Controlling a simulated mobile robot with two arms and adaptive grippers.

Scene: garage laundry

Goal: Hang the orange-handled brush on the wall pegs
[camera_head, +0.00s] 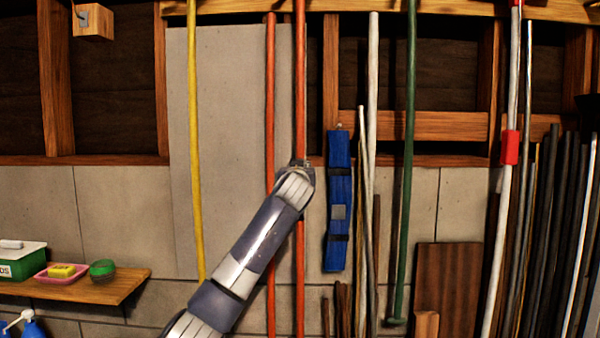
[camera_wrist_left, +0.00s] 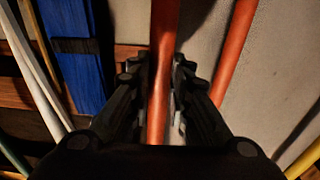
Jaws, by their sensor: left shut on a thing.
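A long orange handle (camera_head: 300,80) runs upright in the head view and passes out of the top and bottom of the picture. My left gripper (camera_head: 303,165) is on it; in the left wrist view the left gripper (camera_wrist_left: 160,80) is shut around this orange handle (camera_wrist_left: 163,30). A second orange handle (camera_head: 270,100) stands just left of it and shows to the right in the left wrist view (camera_wrist_left: 236,45). No brush head shows on either handle. I cannot make out the pegs for certain; a wooden rail (camera_head: 450,9) crosses the top of the wall. My right gripper is not in view.
A yellow pole (camera_head: 194,130) stands at left, and a blue strap-like bundle (camera_head: 338,200), a white pole (camera_head: 373,90) and a green pole (camera_head: 408,150) at right. Several dark rods (camera_head: 550,210) crowd the far right. A wooden shelf (camera_head: 110,290) juts out at lower left.

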